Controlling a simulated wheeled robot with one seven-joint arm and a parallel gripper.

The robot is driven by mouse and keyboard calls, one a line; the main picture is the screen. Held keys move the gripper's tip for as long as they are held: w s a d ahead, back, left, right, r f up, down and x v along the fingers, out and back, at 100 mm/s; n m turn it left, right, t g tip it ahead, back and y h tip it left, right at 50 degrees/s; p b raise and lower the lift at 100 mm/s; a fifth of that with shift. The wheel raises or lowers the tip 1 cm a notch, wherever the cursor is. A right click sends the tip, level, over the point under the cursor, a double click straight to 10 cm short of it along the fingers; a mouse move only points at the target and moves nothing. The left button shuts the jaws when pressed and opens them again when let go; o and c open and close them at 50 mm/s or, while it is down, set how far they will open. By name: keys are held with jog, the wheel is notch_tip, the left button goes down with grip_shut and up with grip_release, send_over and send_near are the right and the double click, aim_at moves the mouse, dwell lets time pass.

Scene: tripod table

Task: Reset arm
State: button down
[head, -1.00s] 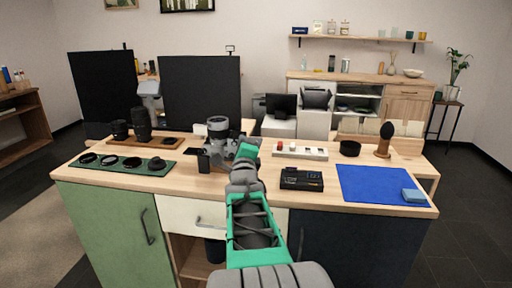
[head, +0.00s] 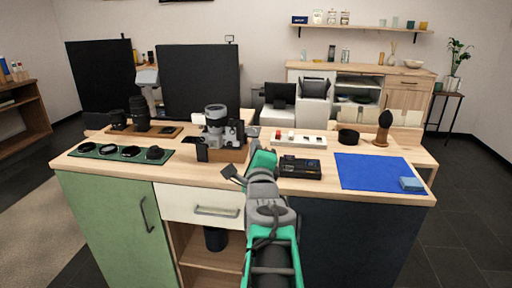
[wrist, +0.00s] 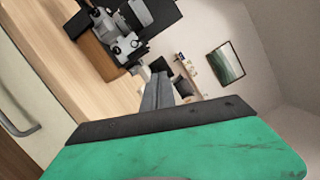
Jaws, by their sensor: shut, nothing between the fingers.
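My green and grey arm rises from the bottom of the head view in front of the wooden-topped counter (head: 330,195). My gripper (head: 230,171) is the small dark end at the counter's front edge, pointing left, just in front of the silver and black camera (head: 217,128). In the wrist view my gripper's grey fingers (wrist: 158,88) are together and empty. The camera also shows at the upper left of the wrist view (wrist: 125,45), apart from the fingers. It stands on a wooden block (head: 232,154).
A green mat (head: 118,157) with several lens parts lies left. A drawer handle (head: 217,211) sticks out in front.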

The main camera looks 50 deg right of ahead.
dwell(0.3)
jog(key=w+a+n+g+y+p, duration=0.2)
jog(key=w+a+n+y+p, duration=0.25)
jog(key=a+n+p, duration=0.55)
jog(key=w+a+n+g+y+p, duration=0.1)
jog(key=w+a+n+y+p, duration=0.45)
jog(key=a, duration=0.55)
jog(key=s+a+n+g+y+p, duration=0.3)
jog(key=s+a+n+g+p, duration=0.4)
jog(key=s+a+n, duration=0.7)
jog(key=shift+s+a+f+n+p, duration=0.35)
jog(key=shift+s+n+p, duration=0.2)
jog(key=shift+n, duration=0.2)
